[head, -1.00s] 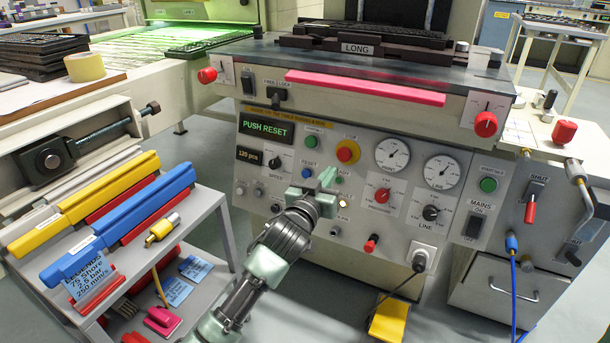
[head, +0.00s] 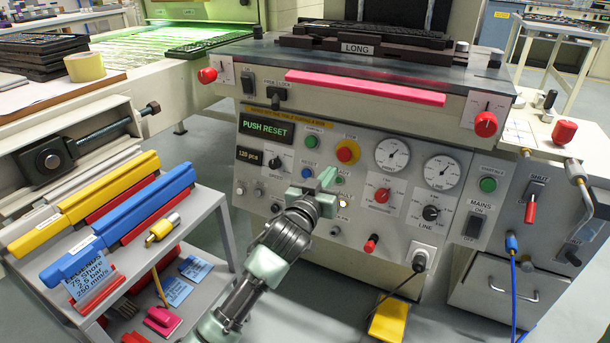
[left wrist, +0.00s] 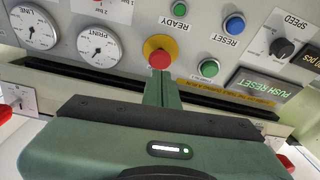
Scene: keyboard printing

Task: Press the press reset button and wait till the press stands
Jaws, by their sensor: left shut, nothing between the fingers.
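The press's control panel (head: 262,185) shows a green "PUSH RESET" display (head: 266,128). The blue reset button (head: 306,172) is on the panel, just left of my left gripper (head: 328,175); it also shows in the left wrist view (left wrist: 234,24). My left gripper is shut and empty, its fingers pointing at the panel. In the left wrist view the fingers (left wrist: 159,88) point towards the red stop button (left wrist: 159,58) with its yellow collar, and the blue button lies up and right of them, clear of the fingers. My right gripper is not in view.
The stop button (head: 347,151), green buttons, gauges (head: 392,153) and knobs surround the gripper on the panel. A grey cart (head: 200,215) with yellow and blue bars stands at the left.

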